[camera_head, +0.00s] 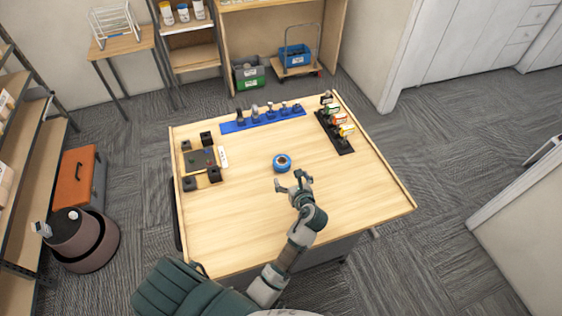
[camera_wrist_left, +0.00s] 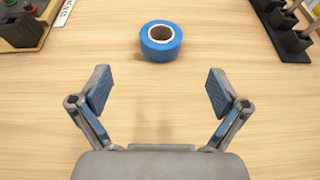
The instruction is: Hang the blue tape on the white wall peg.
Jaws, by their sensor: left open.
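The blue tape (camera_head: 282,167) is a roll lying flat on the wooden table, near its middle. In the left wrist view the blue tape (camera_wrist_left: 161,51) shows a pale core with an open hole facing up. My left gripper (camera_head: 294,184) is just on the near side of the tape, apart from it. In the wrist view the left gripper (camera_wrist_left: 158,92) has its two blue-padded fingers spread wide with nothing between them. I cannot make out a white wall peg in either view. My right gripper is not in view.
A black rack (camera_head: 343,146) with coloured items stands at the table's right. A blue strip (camera_head: 232,127) with several upright tools lies at the back. A board with black blocks (camera_head: 214,174) is at the left. The wood around the tape is clear.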

